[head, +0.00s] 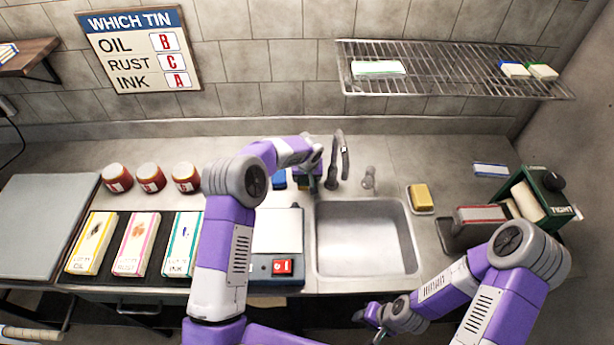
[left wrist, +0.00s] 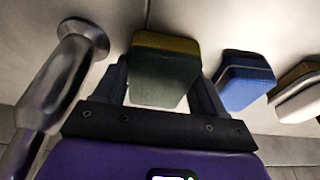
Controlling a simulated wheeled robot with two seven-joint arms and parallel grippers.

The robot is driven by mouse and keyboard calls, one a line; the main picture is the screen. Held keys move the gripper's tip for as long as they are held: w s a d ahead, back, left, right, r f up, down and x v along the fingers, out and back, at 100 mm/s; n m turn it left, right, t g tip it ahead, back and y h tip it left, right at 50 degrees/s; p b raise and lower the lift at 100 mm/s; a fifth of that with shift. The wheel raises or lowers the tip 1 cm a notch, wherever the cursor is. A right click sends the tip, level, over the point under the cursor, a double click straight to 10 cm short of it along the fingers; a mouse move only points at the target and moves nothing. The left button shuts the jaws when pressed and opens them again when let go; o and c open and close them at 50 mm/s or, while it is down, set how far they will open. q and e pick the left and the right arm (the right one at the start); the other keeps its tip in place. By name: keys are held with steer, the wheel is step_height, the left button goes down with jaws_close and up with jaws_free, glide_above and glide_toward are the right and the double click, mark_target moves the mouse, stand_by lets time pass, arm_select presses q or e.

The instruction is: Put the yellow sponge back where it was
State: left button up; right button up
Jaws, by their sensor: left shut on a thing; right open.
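The yellow sponge (left wrist: 165,68) has a yellow layer and a dark grey-green layer. In the left wrist view it sits between the two fingers of my left gripper (left wrist: 165,95), which is shut on it. In the head view my left gripper (head: 314,184) is at the back of the counter, just left of the tap, and mostly hides the sponge. Whether the sponge touches the counter is unclear. My right gripper (head: 372,318) is open and empty, low in front of the counter edge.
A blue sponge (left wrist: 245,82) stands close beside the held one, with a pale block (left wrist: 299,100) beyond it. The tap (head: 340,160) is close to my left gripper. A yellow block (head: 421,196) lies in a dish right of the sink (head: 362,240). Three jars stand left.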

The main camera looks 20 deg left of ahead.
arm_select(q)
steer(key=shift+r, duration=0.1)
steer(key=o, duration=1)
steer(key=v, duration=1.2)
steer(key=shift+p, duration=0.3)
